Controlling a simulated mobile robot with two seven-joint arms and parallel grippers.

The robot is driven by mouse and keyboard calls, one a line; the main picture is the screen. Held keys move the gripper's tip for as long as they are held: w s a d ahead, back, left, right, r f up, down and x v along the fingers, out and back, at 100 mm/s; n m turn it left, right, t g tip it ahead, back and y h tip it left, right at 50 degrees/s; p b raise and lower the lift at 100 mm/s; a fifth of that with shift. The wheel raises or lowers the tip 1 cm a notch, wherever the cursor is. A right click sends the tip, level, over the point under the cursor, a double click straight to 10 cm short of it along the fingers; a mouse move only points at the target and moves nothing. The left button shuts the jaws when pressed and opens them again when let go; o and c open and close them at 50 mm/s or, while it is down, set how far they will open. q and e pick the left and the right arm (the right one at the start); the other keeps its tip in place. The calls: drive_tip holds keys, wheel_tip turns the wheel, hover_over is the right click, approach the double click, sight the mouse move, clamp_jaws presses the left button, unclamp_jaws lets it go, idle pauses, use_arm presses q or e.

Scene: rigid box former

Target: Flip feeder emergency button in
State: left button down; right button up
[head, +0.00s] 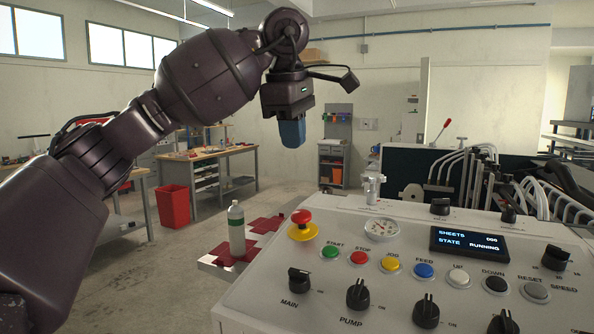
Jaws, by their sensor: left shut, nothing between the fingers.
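The feeder emergency button (302,216) is a red mushroom head on a yellow round base. It stands at the left back corner of the sloped control panel (262,285). My left gripper (292,134) hangs in the air above the button and is apart from it. Its blue fingers point down and are shut with nothing between them. The panel's display (469,243) reads "SHEETS" and "STATE RUNNING". My right gripper is not in view.
A row of coloured push buttons and several black rotary knobs (358,294) cover the panel. A pressure gauge (381,229) stands just right of the emergency button. A bottle (236,230) stands left of the panel. Machine hoses (470,170) rise behind. The air above the panel's left part is clear.

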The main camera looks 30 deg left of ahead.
sight(301, 213)
use_arm(q)
drive_tip(key=x, duration=1.2)
drive_tip(key=shift+p, duration=0.35)
drive_tip(key=shift+w+f, duration=0.15)
drive_tip(key=shift+f, duration=0.55)
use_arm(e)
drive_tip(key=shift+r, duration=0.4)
